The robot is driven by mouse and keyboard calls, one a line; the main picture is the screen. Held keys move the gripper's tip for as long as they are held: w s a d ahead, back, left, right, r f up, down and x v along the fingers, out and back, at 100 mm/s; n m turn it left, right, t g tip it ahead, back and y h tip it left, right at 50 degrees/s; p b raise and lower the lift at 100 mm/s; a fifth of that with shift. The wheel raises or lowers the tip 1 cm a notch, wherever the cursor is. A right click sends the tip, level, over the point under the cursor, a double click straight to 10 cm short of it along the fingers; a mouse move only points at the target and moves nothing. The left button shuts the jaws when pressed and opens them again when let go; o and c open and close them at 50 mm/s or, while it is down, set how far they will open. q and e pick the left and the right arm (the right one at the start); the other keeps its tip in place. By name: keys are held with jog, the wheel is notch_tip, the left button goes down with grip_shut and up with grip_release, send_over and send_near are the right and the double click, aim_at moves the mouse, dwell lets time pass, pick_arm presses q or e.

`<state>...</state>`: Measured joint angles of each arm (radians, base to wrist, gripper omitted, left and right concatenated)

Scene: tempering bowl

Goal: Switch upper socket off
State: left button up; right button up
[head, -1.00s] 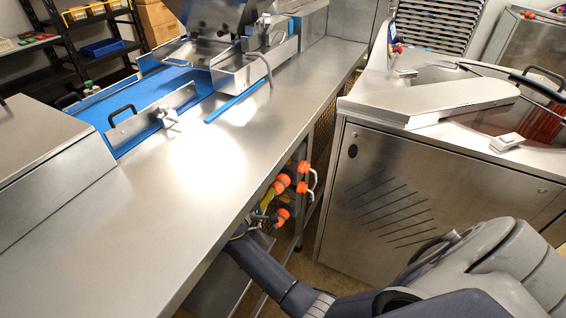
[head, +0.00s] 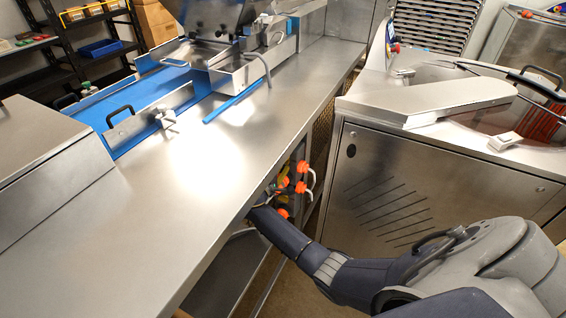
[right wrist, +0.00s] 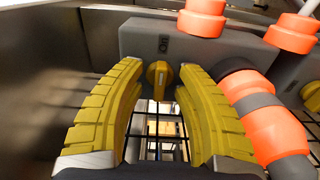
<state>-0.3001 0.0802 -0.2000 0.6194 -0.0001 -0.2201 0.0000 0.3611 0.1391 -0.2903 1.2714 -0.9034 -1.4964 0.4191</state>
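A grey socket box (right wrist: 215,45) fills the upper part of the right wrist view, with a small yellow rotary switch (right wrist: 158,74) on its face. Whether this is the upper socket I cannot tell. My right gripper (right wrist: 160,72) is open, its yellow fingers either side of the switch with a gap at each side. In the head view, orange plugs (head: 301,187) show under the counter's edge. My right arm reaches in there, and the counter hides most of the gripper. My left gripper is not in view.
Orange connectors (right wrist: 262,120) crowd the right finger in the right wrist view. The steel counter (head: 180,215) overhangs the sockets. A steel machine (head: 400,190) stands to the right across a narrow gap. A wire grid (right wrist: 160,128) lies below the switch.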

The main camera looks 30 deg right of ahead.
jog(key=shift+c, duration=0.3)
grip_shut()
jog(key=shift+n, duration=0.3)
jog(key=n, duration=0.6)
jog(key=shift+n, duration=0.3)
jog(key=n, duration=1.1)
jog(key=shift+n, duration=0.3)
dwell(0.4)
